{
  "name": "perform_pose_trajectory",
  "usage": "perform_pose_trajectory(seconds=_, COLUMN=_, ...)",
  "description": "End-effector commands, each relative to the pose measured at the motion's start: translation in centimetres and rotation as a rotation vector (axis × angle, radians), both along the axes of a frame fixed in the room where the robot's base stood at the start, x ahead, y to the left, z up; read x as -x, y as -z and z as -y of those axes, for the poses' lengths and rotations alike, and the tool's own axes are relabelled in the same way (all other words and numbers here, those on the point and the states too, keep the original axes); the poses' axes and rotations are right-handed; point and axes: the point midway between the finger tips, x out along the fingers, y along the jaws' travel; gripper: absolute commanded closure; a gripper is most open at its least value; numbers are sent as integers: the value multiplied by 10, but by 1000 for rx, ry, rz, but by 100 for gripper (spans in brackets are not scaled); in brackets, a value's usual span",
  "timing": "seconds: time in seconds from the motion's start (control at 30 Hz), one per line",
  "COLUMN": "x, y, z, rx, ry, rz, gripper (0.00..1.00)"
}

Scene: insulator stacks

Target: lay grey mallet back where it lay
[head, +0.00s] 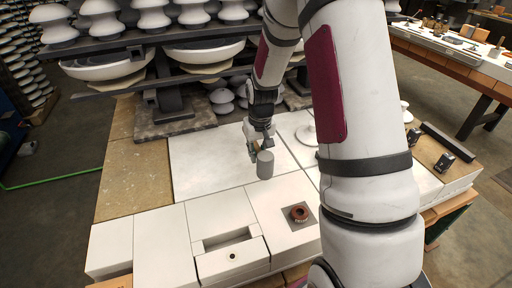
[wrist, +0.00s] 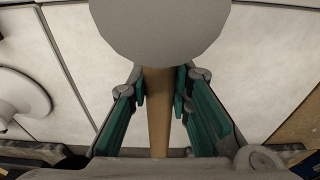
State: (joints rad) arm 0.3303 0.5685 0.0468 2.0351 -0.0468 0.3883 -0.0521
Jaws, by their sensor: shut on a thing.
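The grey mallet's cylindrical head (head: 265,164) shows in the head view, over the white table panel. In the wrist view its round grey end (wrist: 160,30) fills the top middle, and its wooden handle (wrist: 159,110) runs down between the fingers. My gripper (head: 256,146) is shut on the handle close below the head. In the wrist view my gripper's teal-padded fingers (wrist: 161,88) press the handle from both sides. I cannot tell how high the mallet is above the panel.
White panels (head: 205,170) cover the table's middle and look clear left of the mallet. A brown ring-shaped part (head: 299,213) sits on a grey square at the front. Racks of white insulators (head: 160,15) stand behind. A white disc-shaped piece (wrist: 20,97) lies left in the wrist view.

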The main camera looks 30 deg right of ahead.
Motion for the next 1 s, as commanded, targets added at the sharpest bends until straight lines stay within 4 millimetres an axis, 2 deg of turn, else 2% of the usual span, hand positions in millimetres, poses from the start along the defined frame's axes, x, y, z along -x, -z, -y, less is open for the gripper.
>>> perform_pose_trajectory(seconds=0.1, x=-28, y=3, z=12, rx=0, ry=1, rz=2, gripper=100)
perform_pose_trajectory(seconds=0.3, x=-58, y=6, z=26, rx=1, ry=-1, rz=2, gripper=100)
perform_pose_trajectory(seconds=0.57, x=-74, y=7, z=33, rx=1, ry=-1, rz=2, gripper=100)
perform_pose_trajectory(seconds=0.8, x=-73, y=40, z=32, rx=0, ry=-1, rz=-2, gripper=100)
perform_pose_trajectory(seconds=1.0, x=-74, y=42, z=32, rx=0, ry=-1, rz=1, gripper=100)
